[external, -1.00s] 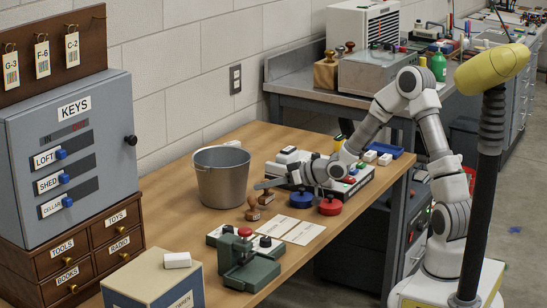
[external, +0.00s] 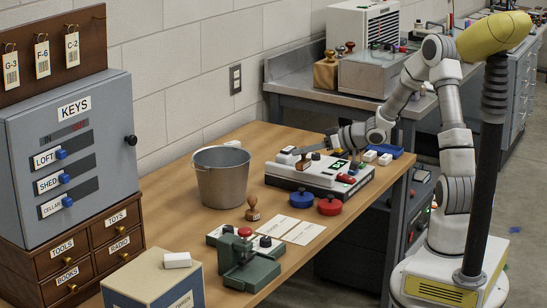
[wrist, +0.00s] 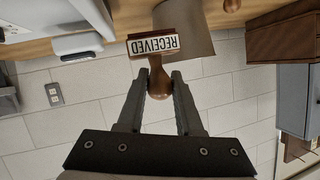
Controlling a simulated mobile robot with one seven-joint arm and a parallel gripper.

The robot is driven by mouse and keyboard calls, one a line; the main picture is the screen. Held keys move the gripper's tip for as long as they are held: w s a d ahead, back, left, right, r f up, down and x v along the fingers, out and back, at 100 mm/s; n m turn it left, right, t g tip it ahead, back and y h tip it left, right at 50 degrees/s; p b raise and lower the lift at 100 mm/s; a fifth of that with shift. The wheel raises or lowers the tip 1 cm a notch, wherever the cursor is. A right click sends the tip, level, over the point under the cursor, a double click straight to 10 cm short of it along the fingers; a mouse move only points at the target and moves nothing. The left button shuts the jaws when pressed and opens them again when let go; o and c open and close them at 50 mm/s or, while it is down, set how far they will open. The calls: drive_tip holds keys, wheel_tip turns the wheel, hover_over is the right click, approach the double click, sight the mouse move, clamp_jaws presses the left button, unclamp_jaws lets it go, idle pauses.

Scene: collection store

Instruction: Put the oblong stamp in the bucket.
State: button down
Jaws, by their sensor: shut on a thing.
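The oblong stamp (wrist: 153,45), with a brown wooden handle and a block face reading RECEIVED, is held in my gripper (wrist: 160,82) in the wrist view. The fingers are shut on its rounded handle. In the external view my gripper (external: 312,152) is above the white-topped device, right of the bucket and apart from it. The stamp is small there (external: 303,163). The grey metal bucket (external: 222,185) stands upright and open on the wooden table; its inside floor is hidden. A greyish-brown shape behind the stamp in the wrist view appears to be the bucket (wrist: 190,28).
Another wooden stamp (external: 252,210) stands on the table in front of the bucket. Red (external: 330,206) and blue (external: 303,198) round pots sit to the right. A green press (external: 248,260) and cards (external: 290,228) are nearer. The grey key cabinet (external: 70,150) rises at left.

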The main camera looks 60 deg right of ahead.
drive_tip(key=shift+w, duration=0.1)
drive_tip(key=w+a+r+p, duration=0.5)
drive_tip(key=w+a+r, duration=0.1)
drive_tip(key=w, duration=0.4)
drive_tip(key=w+a+r+p, duration=0.6)
drive_tip(key=w, duration=0.5)
wheel_tip(320, 180, down, 11)
drive_tip(key=b, duration=1.1)
drive_tip(key=shift+s+d, duration=0.2)
drive_tip(key=shift+d, duration=0.05)
drive_tip(key=shift+r, duration=0.15)
drive_tip(key=shift+c, duration=2.4)
unclamp_jaws()
